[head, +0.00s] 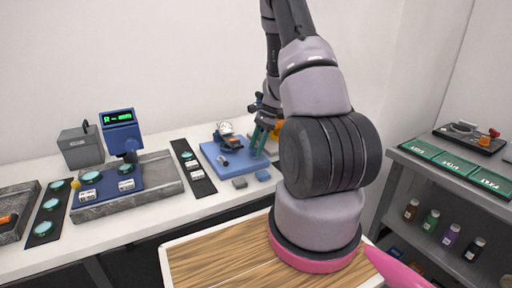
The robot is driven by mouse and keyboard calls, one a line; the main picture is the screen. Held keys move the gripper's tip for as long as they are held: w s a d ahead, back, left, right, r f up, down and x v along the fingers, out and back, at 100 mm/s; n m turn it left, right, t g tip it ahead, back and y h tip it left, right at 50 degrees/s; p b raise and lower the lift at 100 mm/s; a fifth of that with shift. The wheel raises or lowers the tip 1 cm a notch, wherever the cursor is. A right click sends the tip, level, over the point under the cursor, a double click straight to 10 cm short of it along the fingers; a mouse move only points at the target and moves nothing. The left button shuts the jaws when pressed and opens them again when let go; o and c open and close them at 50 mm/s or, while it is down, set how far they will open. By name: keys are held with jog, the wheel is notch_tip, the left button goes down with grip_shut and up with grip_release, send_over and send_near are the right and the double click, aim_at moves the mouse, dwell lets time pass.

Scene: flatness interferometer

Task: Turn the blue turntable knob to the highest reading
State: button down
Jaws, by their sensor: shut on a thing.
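A blue readout box (119,120) with green characters stands on a post at the left of the bench. The characters are too small to read surely. It rises from a blue plate (96,196) on a grey stone slab (166,182), with teal discs and white labels on it. I cannot make out the blue turntable knob. My arm (320,155) fills the middle of the view, and its far end reaches down behind its own large joint.
A blue board (213,157) with a small dial device and a teal-green stand (260,137) is on the bench (135,229) near my arm. A grey box (82,147) stands at the back left. A shelf (410,166) with trays and small bottles is at right.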

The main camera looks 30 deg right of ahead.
jog(key=shift+s+m+t, duration=0.15)
jog(key=shift+m+t, duration=0.75)
jog(key=shift+m, duration=1.3)
jog(key=shift+c, duration=1.9)
grip_release()
jog(key=v, duration=1)
jog(key=shift+r, duration=0.45)
